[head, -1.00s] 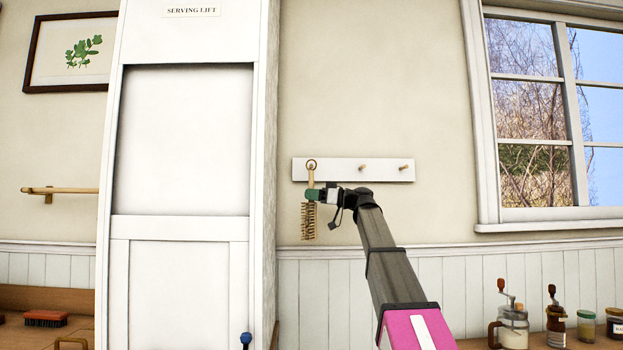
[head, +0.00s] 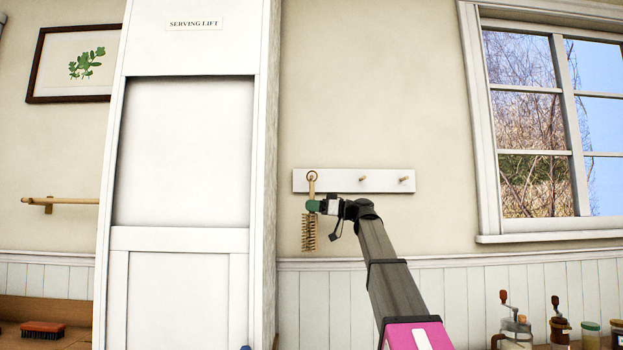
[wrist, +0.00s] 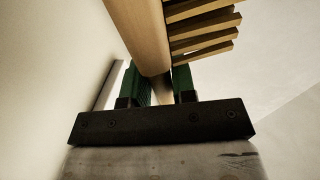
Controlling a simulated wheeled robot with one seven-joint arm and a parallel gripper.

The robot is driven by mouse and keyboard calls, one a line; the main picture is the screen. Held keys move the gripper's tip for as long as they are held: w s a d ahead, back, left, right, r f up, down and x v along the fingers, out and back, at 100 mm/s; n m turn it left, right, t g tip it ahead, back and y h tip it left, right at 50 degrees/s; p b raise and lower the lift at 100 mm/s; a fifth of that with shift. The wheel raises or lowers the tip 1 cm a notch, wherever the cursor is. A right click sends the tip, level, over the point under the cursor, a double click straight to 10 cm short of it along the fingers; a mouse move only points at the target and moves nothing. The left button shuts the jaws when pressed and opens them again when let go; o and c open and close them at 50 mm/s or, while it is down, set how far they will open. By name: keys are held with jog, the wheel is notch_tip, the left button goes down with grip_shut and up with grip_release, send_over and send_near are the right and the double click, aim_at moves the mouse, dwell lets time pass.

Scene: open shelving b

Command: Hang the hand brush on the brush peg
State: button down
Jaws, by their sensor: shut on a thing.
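The hand brush (head: 308,236) has a pale wooden handle, tan bristles and a dark ring at its top. It hangs upright, bristle end down, in front of the left end of the white peg board (head: 340,182). Its ring (head: 312,175) lies over the place of the leftmost peg; I cannot tell whether the ring is around that peg. My gripper (head: 314,207) is shut on the handle below the ring. In the wrist view, the green fingers stand on both sides of the wooden handle (wrist: 140,35), with the bristles (wrist: 205,30) at the right.
Two bare pegs, a middle peg (head: 363,179) and a right peg (head: 404,179), stick out of the board. The serving lift cabinet (head: 184,255) stands close at the left. A window (head: 530,130) is at the right. Jars and grinders (head: 558,325) stand at the lower right.

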jog(key=shift+w, duration=2)
jog(key=shift+f, duration=0.45)
dwell(1.8)
jog(key=c, duration=0.8)
grip_release()
jog(key=shift+c, duration=0.2)
jog(key=v, duration=1)
jog(key=shift+d, duration=0.4)
